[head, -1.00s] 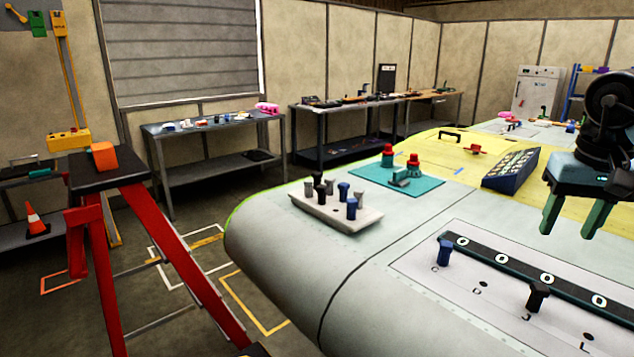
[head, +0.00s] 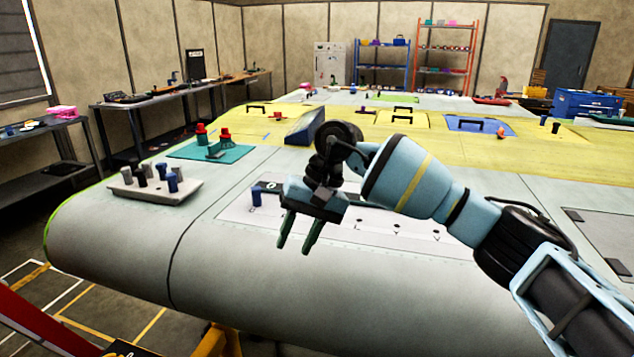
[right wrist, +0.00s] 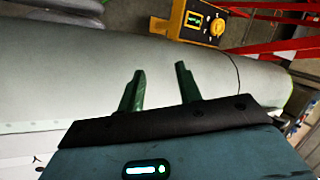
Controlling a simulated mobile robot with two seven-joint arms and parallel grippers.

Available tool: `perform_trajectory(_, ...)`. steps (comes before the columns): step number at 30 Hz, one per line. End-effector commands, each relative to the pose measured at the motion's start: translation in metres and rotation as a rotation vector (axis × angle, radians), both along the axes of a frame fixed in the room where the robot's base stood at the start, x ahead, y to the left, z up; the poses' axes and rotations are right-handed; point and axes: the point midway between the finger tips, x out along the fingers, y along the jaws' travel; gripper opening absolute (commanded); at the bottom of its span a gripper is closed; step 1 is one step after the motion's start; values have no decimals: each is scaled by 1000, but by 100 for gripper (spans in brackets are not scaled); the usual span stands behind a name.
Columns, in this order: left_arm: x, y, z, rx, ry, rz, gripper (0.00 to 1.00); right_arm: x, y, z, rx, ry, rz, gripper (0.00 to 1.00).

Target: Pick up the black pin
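A light grey pin block (head: 160,195) stands on the wing's left part in the head view, with several small pins in it. A dark pin (head: 147,170), which looks black, stands upright at its back. Blue and grey pins stand around it. The black pin seen earlier beside the labelled strip does not show now; my right arm covers much of that area. My right gripper (head: 296,245) hangs over the wing's front part, right of the block and well apart from it. It is open and empty, as the right wrist view (right wrist: 158,80) also shows. My left gripper is not in view.
A blue pin (head: 256,196) stands in the white plate by my right gripper. A teal mat (head: 235,153) with red-topped items lies behind the block. The wing surface (head: 120,235) before the block is clear. A red stand (head: 40,325) is at the lower left.

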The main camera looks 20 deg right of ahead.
Motion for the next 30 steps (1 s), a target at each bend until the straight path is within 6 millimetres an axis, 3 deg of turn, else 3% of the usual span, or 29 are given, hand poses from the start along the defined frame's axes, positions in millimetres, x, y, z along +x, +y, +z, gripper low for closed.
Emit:
perform_trajectory(1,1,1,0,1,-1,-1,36,-9,23,-20,86,63,-27,35)
perform_trajectory(3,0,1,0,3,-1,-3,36,-23,52,-39,213,158,-86,35)
perform_trajectory(9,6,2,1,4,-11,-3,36,-64,124,-73,568,527,-302,35)
perform_trajectory(15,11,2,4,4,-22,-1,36,-92,161,-85,857,973,-559,35)
perform_trajectory(23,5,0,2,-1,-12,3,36,-105,165,-102,1120,1591,-894,35)
perform_trajectory(30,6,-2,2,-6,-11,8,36,-110,128,-153,1319,2323,-1250,35)
